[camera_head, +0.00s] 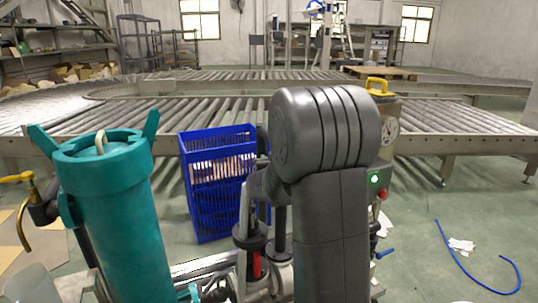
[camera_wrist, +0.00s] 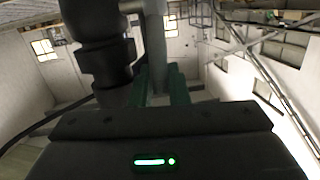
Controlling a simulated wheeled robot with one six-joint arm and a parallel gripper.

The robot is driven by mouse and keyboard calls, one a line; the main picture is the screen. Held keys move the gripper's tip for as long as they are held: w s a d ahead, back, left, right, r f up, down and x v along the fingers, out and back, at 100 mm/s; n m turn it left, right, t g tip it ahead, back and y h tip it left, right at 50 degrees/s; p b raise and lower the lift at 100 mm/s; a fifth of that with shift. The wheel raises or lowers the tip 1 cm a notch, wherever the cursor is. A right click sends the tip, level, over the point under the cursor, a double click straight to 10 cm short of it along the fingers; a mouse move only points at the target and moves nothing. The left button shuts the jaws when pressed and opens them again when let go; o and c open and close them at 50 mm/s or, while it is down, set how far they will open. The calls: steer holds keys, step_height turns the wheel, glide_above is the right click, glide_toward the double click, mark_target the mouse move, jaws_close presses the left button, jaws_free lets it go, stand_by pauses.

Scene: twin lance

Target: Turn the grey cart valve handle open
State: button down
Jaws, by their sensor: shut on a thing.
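My gripper (camera_wrist: 160,76) shows in the wrist view, its two green fingers shut on a pale grey upright bar (camera_wrist: 154,40), which looks like the grey valve handle. A thick black ribbed fitting (camera_wrist: 100,55) stands just left of the bar. In the head view my own arm fills the middle and hides my gripper and its hold. How far the handle is turned cannot be told. Left of my arm, a pale lever-like part (camera_head: 243,212), a black collar and a red part show low on the cart.
A teal canister (camera_head: 115,215) stands at the left, with a yellow tap (camera_head: 25,205) beside it. A blue crate (camera_head: 200,215) stands behind. A tank with a gauge (camera_head: 391,125) and yellow handle is right of my arm. A blue hose (camera_head: 465,265) lies on the floor.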

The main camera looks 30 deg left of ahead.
steer(key=shift+w+a+r+g+h+p, duration=0.35)
steer(key=shift+w+a+g+h+p, duration=0.45)
steer(key=shift+p, duration=3.2)
steer(key=shift+s+f+g+p, duration=0.2)
steer(key=shift+f+g+p, duration=0.1)
steer(key=shift+p, duration=0.05)
steer(key=c, duration=1.7)
jaws_free()
steer(key=shift+d, duration=0.1)
steer(key=p+v, duration=0.1)
steer(key=v, duration=1.2)
steer(key=shift+s+r, duration=0.3)
steer(key=shift+r, duration=0.05)
